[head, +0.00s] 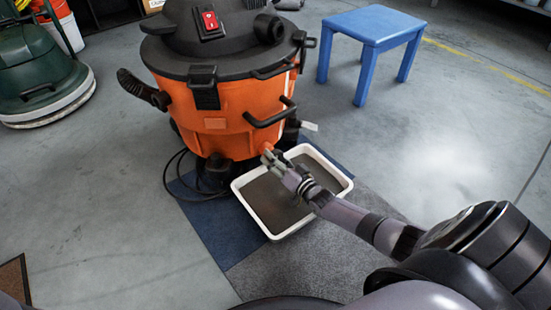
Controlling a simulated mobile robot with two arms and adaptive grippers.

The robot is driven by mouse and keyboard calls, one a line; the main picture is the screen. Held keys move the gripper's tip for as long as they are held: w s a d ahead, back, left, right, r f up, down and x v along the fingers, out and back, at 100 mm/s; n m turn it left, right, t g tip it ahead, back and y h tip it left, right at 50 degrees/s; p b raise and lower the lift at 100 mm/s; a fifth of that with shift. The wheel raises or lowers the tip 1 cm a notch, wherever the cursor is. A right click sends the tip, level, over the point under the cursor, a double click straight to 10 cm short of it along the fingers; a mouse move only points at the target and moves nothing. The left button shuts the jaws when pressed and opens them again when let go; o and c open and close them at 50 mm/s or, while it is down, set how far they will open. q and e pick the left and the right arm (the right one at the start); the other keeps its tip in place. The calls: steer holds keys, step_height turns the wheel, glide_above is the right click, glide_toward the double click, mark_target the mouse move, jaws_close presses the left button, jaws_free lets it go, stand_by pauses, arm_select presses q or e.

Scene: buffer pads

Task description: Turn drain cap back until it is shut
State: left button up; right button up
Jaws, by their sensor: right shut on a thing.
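The orange wet vacuum (225,130) with a black lid stands upright on the floor. My right gripper (271,160) reaches in from the lower right to the low front of its tank. Its fingers are closed at the spot of the drain cap, which they hide almost wholly, so I cannot see how far the cap is turned. A white tray (275,235) with dull brown-grey contents lies under the gripper, against the vacuum's base. My left gripper is out of view.
Blue and grey mats (220,235) lie under the tray. A blue stool (372,27) stands at the back right, and a green floor machine (35,70) at the far left. A black cable (168,178) lies left of the vacuum's base.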

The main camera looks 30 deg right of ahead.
mark_target(275, 152)
steer(key=shift+m, duration=0.6)
steer(key=o, duration=1.1)
steer(key=shift+o, duration=0.2)
step_height(275, 152, up, 10)
